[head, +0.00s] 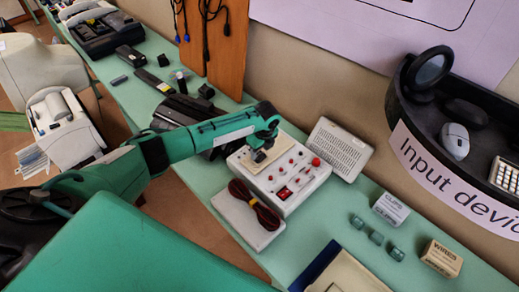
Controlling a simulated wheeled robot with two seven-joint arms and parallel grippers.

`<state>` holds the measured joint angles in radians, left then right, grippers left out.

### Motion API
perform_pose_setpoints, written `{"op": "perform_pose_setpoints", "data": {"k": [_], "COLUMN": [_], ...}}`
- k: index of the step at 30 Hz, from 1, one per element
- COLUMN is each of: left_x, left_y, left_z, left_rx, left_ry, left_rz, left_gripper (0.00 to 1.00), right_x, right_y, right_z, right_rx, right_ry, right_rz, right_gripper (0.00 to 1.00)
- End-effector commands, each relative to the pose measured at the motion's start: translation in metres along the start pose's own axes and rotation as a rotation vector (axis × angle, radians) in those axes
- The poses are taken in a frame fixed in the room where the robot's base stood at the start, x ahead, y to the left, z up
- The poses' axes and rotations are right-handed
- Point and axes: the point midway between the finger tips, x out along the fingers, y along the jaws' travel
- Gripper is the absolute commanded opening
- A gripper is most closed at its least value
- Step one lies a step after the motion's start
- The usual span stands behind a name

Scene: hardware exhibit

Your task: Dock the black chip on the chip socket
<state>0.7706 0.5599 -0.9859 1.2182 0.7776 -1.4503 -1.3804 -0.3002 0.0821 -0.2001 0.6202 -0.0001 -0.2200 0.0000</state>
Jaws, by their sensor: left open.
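My left arm comes in from the left, and its green and black gripper (261,146) points down over the white control box (308,187). The box has red knobs, a small red display and a beige plate (264,177) under the gripper. A small dark piece shows at the fingertips, just above or on the plate. I cannot tell whether it is the black chip or the fingers themselves. I cannot make out the chip socket; the gripper covers part of the plate. My left gripper is open. My right gripper is not in view.
A white box with a dark red cable coil (255,201) lies in front of the control box. A white grid board (337,150) leans behind. Right are small teal blocks (376,237), a clips box (390,209) and a wires box (441,258). Black devices line the back left.

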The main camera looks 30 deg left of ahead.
Motion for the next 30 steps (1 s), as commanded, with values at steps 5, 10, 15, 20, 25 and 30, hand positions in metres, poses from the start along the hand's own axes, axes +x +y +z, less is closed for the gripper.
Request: {"op": "perform_pose_setpoints", "data": {"k": [5,10,15,20,25,30], "left_x": [-0.019,-0.032,-0.046,-0.059,-0.07,-0.084], "left_y": [0.0,0.0,0.0,0.0,0.0,0.0], "left_z": [0.0,0.0,0.001,0.001,0.0,0.001], "left_rx": [0.0,0.0,0.0,0.0,0.001,0.001], "left_ry": [0.0,0.0,0.0,0.0,0.0,0.0], "left_rz": [0.0,0.0,0.0,0.0,0.0,0.0], "left_gripper": [0.48,0.48,0.48,0.48,0.48,0.48], "right_x": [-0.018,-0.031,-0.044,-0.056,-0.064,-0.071], "right_y": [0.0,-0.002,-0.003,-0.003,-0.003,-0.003], "right_z": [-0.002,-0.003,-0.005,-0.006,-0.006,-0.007], "right_rx": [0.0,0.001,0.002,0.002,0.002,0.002], "right_ry": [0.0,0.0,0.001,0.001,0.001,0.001], "right_rz": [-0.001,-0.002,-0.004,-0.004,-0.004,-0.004], "right_gripper": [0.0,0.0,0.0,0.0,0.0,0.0]}}
